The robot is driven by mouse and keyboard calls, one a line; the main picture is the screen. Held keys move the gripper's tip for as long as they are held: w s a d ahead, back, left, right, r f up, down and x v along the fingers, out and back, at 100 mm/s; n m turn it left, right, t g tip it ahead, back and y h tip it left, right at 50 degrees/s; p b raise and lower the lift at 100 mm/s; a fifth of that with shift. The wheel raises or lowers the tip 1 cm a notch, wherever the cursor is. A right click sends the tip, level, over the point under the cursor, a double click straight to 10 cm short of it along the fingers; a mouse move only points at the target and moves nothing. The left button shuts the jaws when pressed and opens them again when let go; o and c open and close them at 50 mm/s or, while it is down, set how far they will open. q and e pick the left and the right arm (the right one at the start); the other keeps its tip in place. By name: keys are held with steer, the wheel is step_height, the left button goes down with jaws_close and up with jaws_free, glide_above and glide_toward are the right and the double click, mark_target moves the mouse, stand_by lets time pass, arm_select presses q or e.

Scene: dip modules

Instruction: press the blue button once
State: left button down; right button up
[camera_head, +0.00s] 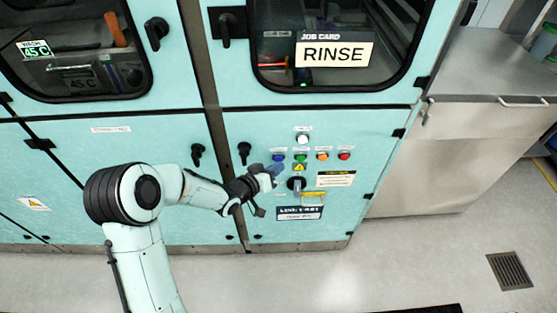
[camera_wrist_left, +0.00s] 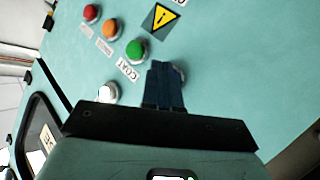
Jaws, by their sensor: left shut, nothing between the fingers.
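The blue button (camera_head: 278,157) is at the left end of a row of coloured buttons on the teal cabinet front. My left gripper (camera_head: 276,169) is shut and empty, its fingertips just below the blue button in the head view. In the left wrist view the shut fingers (camera_wrist_left: 164,84) point at the panel beside the green button (camera_wrist_left: 136,50) and cover the blue button's place. I cannot tell whether the fingertips touch the button. My right gripper is not in view.
The green (camera_head: 300,156), orange (camera_head: 322,156) and red (camera_head: 344,156) buttons continue the row. A white button (camera_head: 302,139) sits above. A warning triangle (camera_head: 299,167) and a black rotary switch (camera_head: 296,184) are close below. A RINSE card (camera_head: 334,54) hangs on the window.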

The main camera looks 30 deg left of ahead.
arm_select(q)
steer(key=shift+w+a, duration=0.25)
steer(key=shift+w, duration=0.1)
stand_by(0.3)
stand_by(0.4)
steer(key=shift+s+d+b, duration=0.35)
steer(key=shift+s+d, duration=0.15)
steer(key=shift+s, duration=0.25)
steer(key=s+d, duration=0.1)
steer(key=s+b, duration=0.1)
steer(key=s+d+b, duration=0.1)
steer(key=s, duration=0.1)
steer(key=shift+s+d, duration=0.1)
steer(key=shift+d, duration=0.2)
stand_by(0.5)
